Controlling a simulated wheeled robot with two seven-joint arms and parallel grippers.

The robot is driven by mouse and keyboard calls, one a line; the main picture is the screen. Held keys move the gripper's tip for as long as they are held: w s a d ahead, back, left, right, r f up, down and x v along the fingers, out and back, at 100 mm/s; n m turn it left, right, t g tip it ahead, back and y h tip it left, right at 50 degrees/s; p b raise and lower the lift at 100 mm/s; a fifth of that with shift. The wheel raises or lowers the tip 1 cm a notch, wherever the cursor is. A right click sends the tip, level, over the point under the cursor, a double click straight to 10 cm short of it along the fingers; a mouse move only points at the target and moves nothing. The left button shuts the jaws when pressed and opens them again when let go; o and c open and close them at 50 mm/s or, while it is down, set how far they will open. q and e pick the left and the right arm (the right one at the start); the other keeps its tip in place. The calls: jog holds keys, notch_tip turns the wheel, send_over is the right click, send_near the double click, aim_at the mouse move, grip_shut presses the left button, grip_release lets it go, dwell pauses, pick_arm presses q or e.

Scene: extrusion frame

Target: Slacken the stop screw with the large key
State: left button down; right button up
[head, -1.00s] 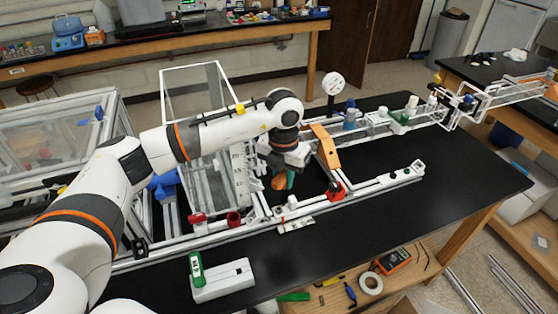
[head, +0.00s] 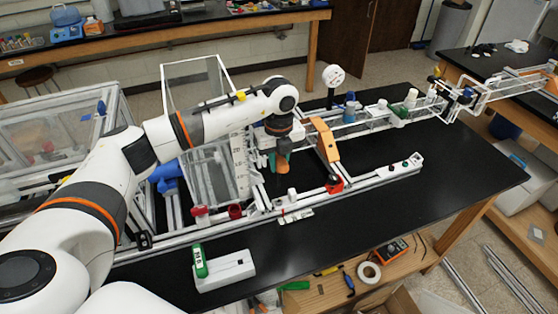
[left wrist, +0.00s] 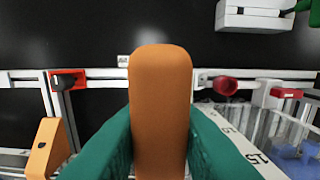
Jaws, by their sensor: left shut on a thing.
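My left gripper (head: 281,160) has teal fingertips and is shut on an orange piece (head: 283,167), which I take to be the large key's handle. It hangs above the rail frame, left of the orange wedge. In the left wrist view the orange piece (left wrist: 160,110) stands upright between the teal fingers and hides what lies behind it. The key's tip is not visible. I cannot tell which part is the stop screw. A red clamp with a black lever (head: 334,185) sits on the front rail; it also shows in the left wrist view (left wrist: 68,80). My right gripper is not in view.
A dark red knob (head: 235,211) and a red block (head: 200,211) sit on the rail to the left. The orange wedge (head: 325,142) stands on the frame. A white block (head: 228,270) with a green part lies in front. The black bench top right of it is clear.

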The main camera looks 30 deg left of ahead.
aim_at(279, 183)
pick_arm(q)
jog(key=shift+f+b, duration=2.1)
jog(key=shift+f, duration=0.8)
jog(key=shift+f+b, duration=0.55)
jog(key=shift+f, duration=0.05)
jog(key=shift+n+p, duration=0.3)
jog(key=shift+n, duration=1.2)
jog(key=shift+s, duration=0.1)
